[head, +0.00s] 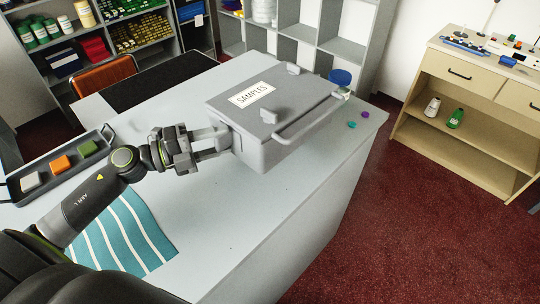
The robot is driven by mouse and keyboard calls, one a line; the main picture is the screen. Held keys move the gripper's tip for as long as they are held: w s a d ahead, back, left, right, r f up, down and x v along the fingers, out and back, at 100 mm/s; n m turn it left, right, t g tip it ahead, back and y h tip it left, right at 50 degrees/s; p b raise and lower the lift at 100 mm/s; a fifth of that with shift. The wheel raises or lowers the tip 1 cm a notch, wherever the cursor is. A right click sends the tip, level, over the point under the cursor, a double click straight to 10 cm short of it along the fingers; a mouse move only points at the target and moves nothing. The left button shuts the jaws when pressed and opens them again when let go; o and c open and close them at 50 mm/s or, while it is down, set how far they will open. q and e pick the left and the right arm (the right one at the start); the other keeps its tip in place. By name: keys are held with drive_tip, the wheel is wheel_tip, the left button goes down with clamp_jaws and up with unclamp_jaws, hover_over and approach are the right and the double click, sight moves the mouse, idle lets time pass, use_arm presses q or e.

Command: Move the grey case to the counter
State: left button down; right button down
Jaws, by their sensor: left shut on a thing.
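The grey case (285,90) has a closed lid with a white SAMPLES label and a handle bar along its near right edge. It is over the right part of the pale grey counter (240,220). I cannot tell whether its bottom touches the top. My left gripper (226,142) is shut on the case at its left side. The exact grip is partly hidden by the fingers. My right gripper is not in view.
A tray (14,190) with grey, orange and green blocks and a striped teal cloth (125,232) lie on the counter's left. A blue-topped jar (340,79) and small purple and teal discs (351,125) are right of the case. A wooden cabinet (455,130) stands apart at right.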

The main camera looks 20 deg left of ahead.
sight(237, 155)
use_arm(q)
wheel_tip(237, 155, down, 6)
drive_tip(key=shift+s+d+r+p, duration=0.1)
drive_tip(key=shift+d+r+p, duration=0.1)
drive_tip(key=shift+p, duration=0.15)
drive_tip(key=shift+f, duration=2.05)
drive_tip(key=c, duration=0.8)
unclamp_jaws()
drive_tip(key=shift+s+f, duration=0.1)
drive_tip(key=shift+a, duration=0.1)
drive_tip(key=shift+s+a+f, duration=0.15)
drive_tip(key=shift+s+a, duration=0.05)
drive_tip(key=b+v, duration=0.3)
drive_tip(key=v, duration=0.7)
drive_tip(key=shift+s+a, duration=0.1)
drive_tip(key=shift+a, duration=0.05)
drive_tip(key=shift+s+a, duration=0.35)
drive_tip(key=shift+a, duration=0.1)
